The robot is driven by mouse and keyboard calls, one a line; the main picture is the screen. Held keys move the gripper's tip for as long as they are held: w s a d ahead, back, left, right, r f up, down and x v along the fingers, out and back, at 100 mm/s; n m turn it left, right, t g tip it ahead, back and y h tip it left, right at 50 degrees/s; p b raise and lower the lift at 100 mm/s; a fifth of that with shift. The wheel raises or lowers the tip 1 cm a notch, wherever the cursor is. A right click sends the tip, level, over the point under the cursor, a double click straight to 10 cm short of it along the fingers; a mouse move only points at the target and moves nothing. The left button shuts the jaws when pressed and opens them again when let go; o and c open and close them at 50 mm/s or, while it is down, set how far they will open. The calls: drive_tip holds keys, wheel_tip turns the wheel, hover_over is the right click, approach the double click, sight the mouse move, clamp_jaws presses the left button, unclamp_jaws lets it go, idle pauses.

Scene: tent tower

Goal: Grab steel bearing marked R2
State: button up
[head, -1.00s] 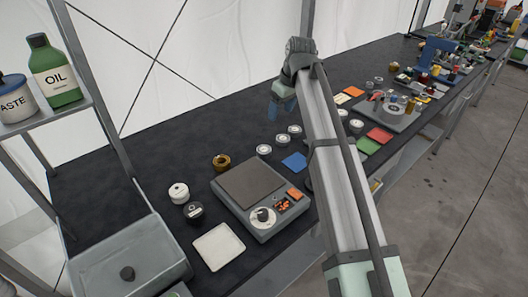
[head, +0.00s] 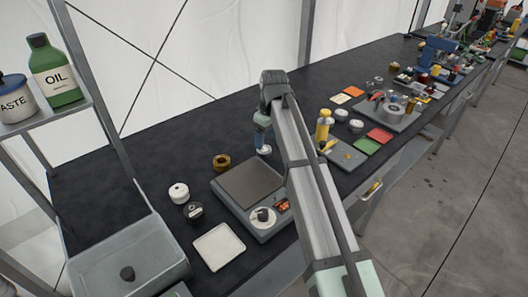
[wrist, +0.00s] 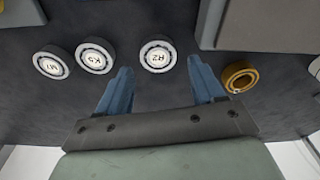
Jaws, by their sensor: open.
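The steel bearing marked R2 (wrist: 158,57) lies flat on the dark bench mat, its white label upside down in the wrist view. My gripper (wrist: 159,68) is open, with one blue finger to each side of the line to R2. R2 appears just beyond the fingertips, and I cannot tell the height gap. In the head view my gripper (head: 262,137) hangs right by R2 (head: 264,151), partly covering it. Two similar bearings, one marked K5 (wrist: 94,56) and one whose mark is hard to read (wrist: 50,63), lie to the left in the wrist view.
A brass ring (wrist: 240,76) lies right of R2 in the wrist view; it also shows in the head view (head: 222,162). A grey scale (head: 250,187) stands close by. A yellow bottle (head: 323,127) stands to the right.

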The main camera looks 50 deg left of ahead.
sight(264, 149)
drive_tip(key=shift+a+f, duration=0.2)
drive_tip(key=shift+f, duration=0.65)
drive_tip(key=shift+a+f, duration=0.15)
drive_tip(key=shift+f, duration=0.75)
drive_tip(key=shift+a+f, duration=0.2)
drive_tip(key=shift+f, duration=0.65)
drive_tip(key=shift+c, duration=0.3)
drive_tip(key=c, duration=0.9)
drive_tip(key=shift+o, duration=0.2)
drive_tip(key=shift+r, duration=0.15)
